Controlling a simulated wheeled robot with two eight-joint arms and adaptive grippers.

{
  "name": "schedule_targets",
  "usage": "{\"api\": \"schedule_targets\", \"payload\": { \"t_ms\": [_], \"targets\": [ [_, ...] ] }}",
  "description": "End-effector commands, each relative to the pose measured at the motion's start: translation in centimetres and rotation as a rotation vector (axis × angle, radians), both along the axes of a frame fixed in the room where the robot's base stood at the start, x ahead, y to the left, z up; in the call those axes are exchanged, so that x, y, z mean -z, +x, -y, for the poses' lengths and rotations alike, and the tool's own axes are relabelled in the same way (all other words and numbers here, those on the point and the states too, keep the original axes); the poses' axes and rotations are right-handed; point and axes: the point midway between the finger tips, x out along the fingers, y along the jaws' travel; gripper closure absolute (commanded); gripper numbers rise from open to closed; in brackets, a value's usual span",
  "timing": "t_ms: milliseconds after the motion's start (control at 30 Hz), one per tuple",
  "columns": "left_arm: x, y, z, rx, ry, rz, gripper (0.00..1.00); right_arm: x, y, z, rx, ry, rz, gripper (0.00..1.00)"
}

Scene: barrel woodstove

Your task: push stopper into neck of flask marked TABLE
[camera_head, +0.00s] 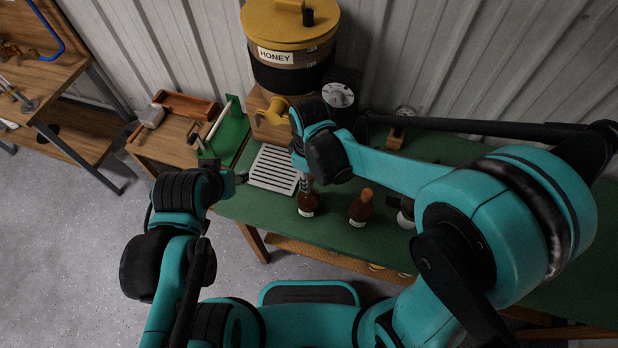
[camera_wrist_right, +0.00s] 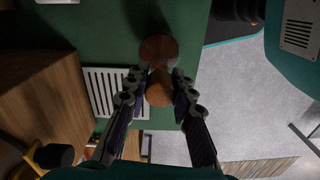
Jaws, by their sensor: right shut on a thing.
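A brown flask (camera_head: 307,205) with a pale label stands on the green table (camera_head: 285,224); the label is too small to read. My right gripper (camera_head: 304,182) is directly above its neck, pointing down and hiding the neck. In the right wrist view my right gripper (camera_wrist_right: 157,90) is shut on an orange-brown stopper (camera_wrist_right: 158,92). A rounder brown shape (camera_wrist_right: 158,47) shows just past the stopper; I cannot tell whether the stopper is in the neck. A second brown flask (camera_head: 360,210) with an orange-brown top stands to the right. My left gripper (camera_head: 241,178) is at the table's left edge, its jaws unclear.
A white slotted rack (camera_head: 274,169) lies left of the flasks, also in the right wrist view (camera_wrist_right: 97,87). A honey barrel (camera_head: 290,50) stands behind on a wooden block. A whitish object (camera_head: 405,216) is partly behind my right arm. A green stand (camera_head: 229,134) is at left.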

Motion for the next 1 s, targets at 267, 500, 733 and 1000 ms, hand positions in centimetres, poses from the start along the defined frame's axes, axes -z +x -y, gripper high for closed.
{"api": "schedule_targets", "payload": {
  "t_ms": [267, 500, 733, 1000],
  "targets": [
    [0.00, 0.00, 0.00, 0.000, 0.000, 0.000, 0.55, 0.00, 0.00, 0.00, 0.000, 0.000, 0.000, 0.90],
    [0.14, 0.00, 0.00, 0.000, 0.000, 0.000, 0.55, 0.03, -0.01, 0.00, 0.000, 0.000, 0.000, 0.90],
    [0.15, 0.00, 0.00, 0.000, 0.000, 0.000, 0.55, 0.05, 0.00, 0.00, 0.000, 0.000, 0.000, 0.90],
    [0.69, 0.00, 0.00, 0.000, 0.000, 0.000, 0.55, 0.66, 0.01, -0.01, 0.000, 0.000, 0.000, 0.90]
  ]
}}
